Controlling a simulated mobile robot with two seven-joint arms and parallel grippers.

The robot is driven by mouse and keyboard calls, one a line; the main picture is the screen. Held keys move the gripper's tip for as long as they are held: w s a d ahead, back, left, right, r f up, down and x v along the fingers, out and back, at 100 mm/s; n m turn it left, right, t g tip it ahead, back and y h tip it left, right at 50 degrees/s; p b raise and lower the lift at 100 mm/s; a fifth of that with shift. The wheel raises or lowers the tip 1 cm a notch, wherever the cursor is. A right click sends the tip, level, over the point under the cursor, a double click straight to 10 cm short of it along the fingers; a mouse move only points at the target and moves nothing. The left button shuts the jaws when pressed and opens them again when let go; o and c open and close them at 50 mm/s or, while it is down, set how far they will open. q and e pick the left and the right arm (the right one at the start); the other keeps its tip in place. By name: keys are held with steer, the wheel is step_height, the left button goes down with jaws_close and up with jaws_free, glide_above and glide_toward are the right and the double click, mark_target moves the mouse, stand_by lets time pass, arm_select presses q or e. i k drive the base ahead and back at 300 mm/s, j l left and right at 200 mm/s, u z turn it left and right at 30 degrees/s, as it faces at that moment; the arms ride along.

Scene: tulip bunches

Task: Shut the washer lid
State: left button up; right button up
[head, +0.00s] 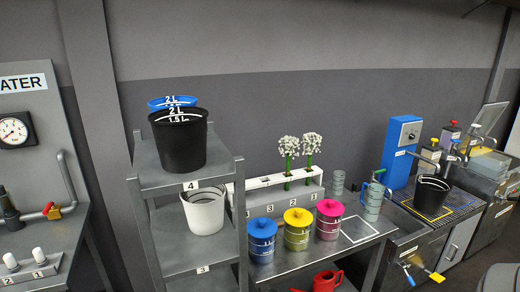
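At the far right edge stands a steel unit (490,200) that looks like the washer. A flat grey panel (489,117) that looks like its lid is tilted up above the unit's back. Something yellow shows under the panel, in or behind the unit's top. The unit's right side is cut off by the picture edge. Neither of my grippers shows in the head view.
A counter holds blue (262,238), yellow (297,228) and pink (329,218) canisters. A black bucket (431,194) stands on the drain grid beside a blue dispenser (399,152). A grey shelf (168,178) with buckets stands left. Coloured handles (435,275) jut out low at the right.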

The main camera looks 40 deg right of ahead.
mark_target(490, 106)
steer(key=l+z, duration=0.1)
steer(key=z, duration=2.8)
steer(key=i+z, duration=0.35)
steer(key=i, duration=3.6)
steer(key=i+l, duration=0.1)
steer(key=i, duration=0.7)
steer(key=i+l+u, duration=0.15)
steer(key=i, duration=0.7)
steer(key=i+u, duration=0.25)
